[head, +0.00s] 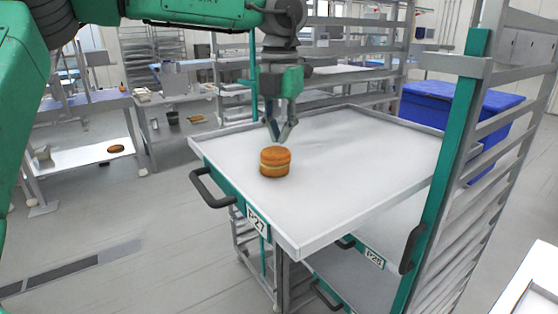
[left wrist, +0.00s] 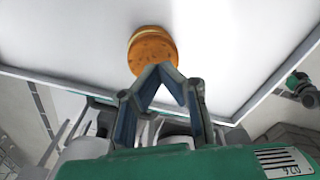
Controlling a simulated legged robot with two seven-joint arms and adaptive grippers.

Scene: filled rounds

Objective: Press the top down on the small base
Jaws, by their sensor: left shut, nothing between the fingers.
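A round filled bun stands on a white tray (head: 345,140) on a rack. Its brown top (head: 275,155) sits on the small base (head: 274,172), with a thin pale yellow layer showing between them. The top looks roughly level. My left gripper (head: 279,140) is shut and empty, its fingertips pointing down just above or at the far edge of the top; I cannot tell whether they touch it. In the left wrist view the shut fingertips (left wrist: 160,66) overlap the edge of the brown top (left wrist: 152,48). My right gripper is not in view.
The tray has a raised rim and a black handle (head: 212,188) at its front left. A green rack post (head: 440,170) stands at the right. A blue bin (head: 460,110) is behind it. Most of the tray is bare.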

